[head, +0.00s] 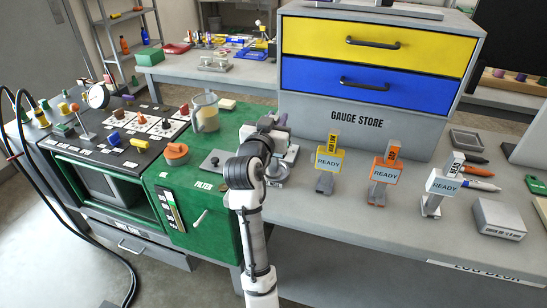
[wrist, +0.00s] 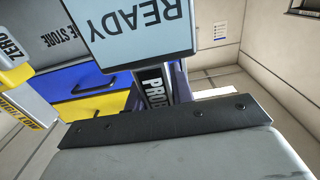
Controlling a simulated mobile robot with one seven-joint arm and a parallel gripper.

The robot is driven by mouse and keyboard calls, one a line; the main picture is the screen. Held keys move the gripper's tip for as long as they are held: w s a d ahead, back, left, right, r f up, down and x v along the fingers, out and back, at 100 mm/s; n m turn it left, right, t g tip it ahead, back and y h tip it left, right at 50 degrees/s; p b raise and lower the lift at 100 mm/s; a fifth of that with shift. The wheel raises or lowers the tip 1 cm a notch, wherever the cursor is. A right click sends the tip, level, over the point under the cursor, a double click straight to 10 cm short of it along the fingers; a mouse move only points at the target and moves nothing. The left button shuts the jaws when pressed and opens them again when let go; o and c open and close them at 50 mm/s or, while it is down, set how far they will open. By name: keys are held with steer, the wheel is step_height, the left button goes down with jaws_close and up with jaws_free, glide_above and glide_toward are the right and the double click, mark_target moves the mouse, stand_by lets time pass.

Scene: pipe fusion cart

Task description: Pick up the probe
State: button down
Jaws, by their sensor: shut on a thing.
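The probe shows in the wrist view as a dark upright piece (wrist: 155,88) lettered "PRO…", with purple parts beside it. In the head view only a small purple bit (head: 283,119) shows by my gripper (head: 272,128), which is shut on the probe. My wrist hides most of it. A grey base (head: 277,174) stands on the bench just below; I cannot tell whether the probe touches it.
The gauge store (head: 350,118) with yellow and blue drawers stands close behind. A glass jug (head: 205,112) and the green cart (head: 190,200) are at left. Bench front is clear.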

stand_by(0.4)
step_height(320, 180, up, 20)
steer(key=b, duration=0.2)
stand_by(0.3)
steer(key=c, duration=1.9)
jaws_free()
steer(key=shift+c, duration=1.1)
